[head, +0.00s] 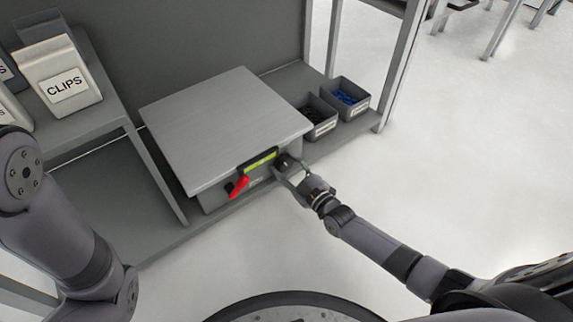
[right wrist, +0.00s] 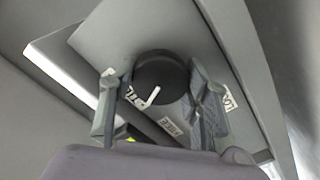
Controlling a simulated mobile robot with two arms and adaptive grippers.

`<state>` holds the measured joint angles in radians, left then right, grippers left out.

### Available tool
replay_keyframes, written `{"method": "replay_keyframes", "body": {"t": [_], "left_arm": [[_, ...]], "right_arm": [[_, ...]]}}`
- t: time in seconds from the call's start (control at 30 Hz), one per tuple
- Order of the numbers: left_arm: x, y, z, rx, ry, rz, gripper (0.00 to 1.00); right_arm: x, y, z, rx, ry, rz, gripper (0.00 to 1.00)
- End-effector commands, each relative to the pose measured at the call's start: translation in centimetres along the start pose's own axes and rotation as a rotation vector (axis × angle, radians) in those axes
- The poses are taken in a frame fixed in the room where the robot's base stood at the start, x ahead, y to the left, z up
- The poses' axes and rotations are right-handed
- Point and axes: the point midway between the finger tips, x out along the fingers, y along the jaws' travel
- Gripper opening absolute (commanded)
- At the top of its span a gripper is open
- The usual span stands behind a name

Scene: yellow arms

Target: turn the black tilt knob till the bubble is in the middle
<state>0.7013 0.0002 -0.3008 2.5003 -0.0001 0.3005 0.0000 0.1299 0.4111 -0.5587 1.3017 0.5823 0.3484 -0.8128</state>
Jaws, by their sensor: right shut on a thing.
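The black tilt knob (right wrist: 160,72) is on the front face of a grey box with a flat metal top plate (head: 225,125). It has a white pointer line, and the right wrist view shows it between the fingers of my right gripper (right wrist: 157,100). In the head view, my right gripper (head: 284,172) is at the box's front right, shut on the knob and partly hiding it.
A red lever (head: 239,187) sticks out of the box front, left of the knob. Two grey bins (head: 322,127) with small parts stand right of the box. A carton marked CLIPS (head: 65,85) stands on a raised shelf at left.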

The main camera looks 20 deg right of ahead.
Motion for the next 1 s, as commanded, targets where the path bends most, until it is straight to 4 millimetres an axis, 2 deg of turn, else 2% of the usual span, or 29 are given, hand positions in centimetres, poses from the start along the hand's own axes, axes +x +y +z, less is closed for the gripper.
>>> {"method": "replay_keyframes", "body": {"t": [0.27, 0.63, 1.0], "left_arm": [[0.3, -0.1, 0.1, 0.0, -0.001, 0.0, 0.38], [1.3, -0.3, 0.5, 0.001, -0.002, 0.0, 0.38], [1.2, -0.3, 0.5, 0.001, -0.002, 0.0, 0.38]], "right_arm": [[0.0, 0.0, -0.1, 0.052, -0.001, -0.001, 0.15], [0.0, 0.0, -0.1, 0.39, -0.001, -0.001, 0.15], [-0.1, -0.1, 0.0, 0.42, -0.001, -0.002, 0.15]]}}
